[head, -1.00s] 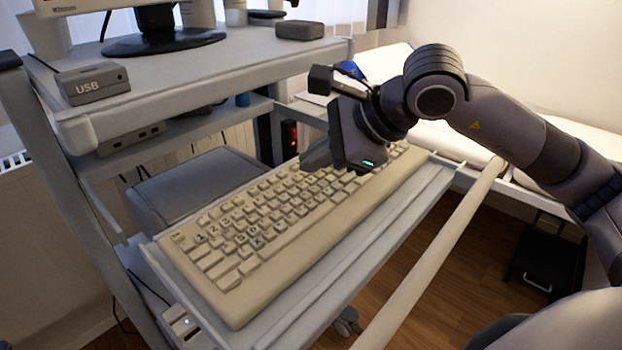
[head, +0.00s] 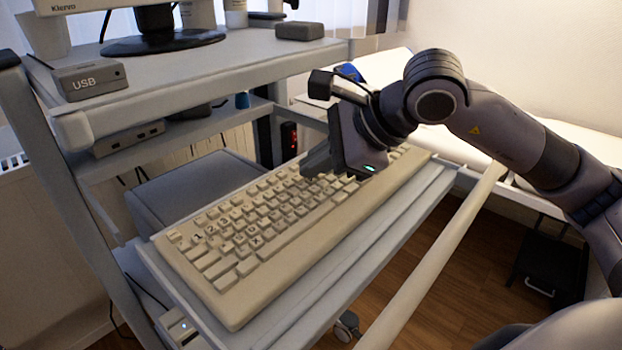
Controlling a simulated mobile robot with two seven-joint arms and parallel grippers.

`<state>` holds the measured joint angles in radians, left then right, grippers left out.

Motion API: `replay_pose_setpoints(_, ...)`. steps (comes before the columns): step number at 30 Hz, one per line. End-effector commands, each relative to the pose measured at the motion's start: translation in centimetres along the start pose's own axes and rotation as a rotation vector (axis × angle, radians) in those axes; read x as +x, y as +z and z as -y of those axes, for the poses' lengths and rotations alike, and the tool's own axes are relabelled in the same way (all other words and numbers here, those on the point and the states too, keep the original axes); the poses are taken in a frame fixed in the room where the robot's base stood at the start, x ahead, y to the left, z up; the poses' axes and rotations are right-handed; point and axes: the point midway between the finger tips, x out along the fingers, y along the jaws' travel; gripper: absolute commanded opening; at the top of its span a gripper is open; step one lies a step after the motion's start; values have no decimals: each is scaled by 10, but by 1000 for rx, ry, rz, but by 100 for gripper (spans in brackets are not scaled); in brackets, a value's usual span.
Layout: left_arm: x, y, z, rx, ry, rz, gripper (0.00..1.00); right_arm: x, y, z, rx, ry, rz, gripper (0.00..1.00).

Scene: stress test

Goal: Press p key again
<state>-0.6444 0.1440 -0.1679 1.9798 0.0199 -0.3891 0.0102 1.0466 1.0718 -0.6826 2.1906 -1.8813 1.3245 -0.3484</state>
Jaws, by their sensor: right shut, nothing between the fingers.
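A beige keyboard (head: 268,240) lies on the pull-out tray (head: 375,232) of a grey cart, running from lower left to upper right. My right gripper (head: 318,168) is over the upper right half of the keys, with its fingers pointing down and left. The fingers look shut with nothing held. The fingertips are very close to the keys; I cannot tell if they touch. The p key cannot be made out, and the gripper hides several keys in that area. My left gripper is not in view.
Above the tray is a shelf with a monitor stand (head: 165,40), a grey USB box (head: 91,81) and a small dark box (head: 299,31). A grey box (head: 195,188) stands behind the keyboard. A pale rail (head: 432,258) runs in front of the tray.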

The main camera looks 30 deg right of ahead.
Motion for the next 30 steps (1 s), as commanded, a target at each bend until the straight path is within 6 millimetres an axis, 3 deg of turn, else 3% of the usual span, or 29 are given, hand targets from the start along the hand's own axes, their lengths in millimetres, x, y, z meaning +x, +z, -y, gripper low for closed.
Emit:
replay_pose_setpoints(18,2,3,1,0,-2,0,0,2,-2,-2,0,0,0,0)
replay_pose_setpoints(30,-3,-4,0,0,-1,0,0,-9,7,7,0,0,1,0)
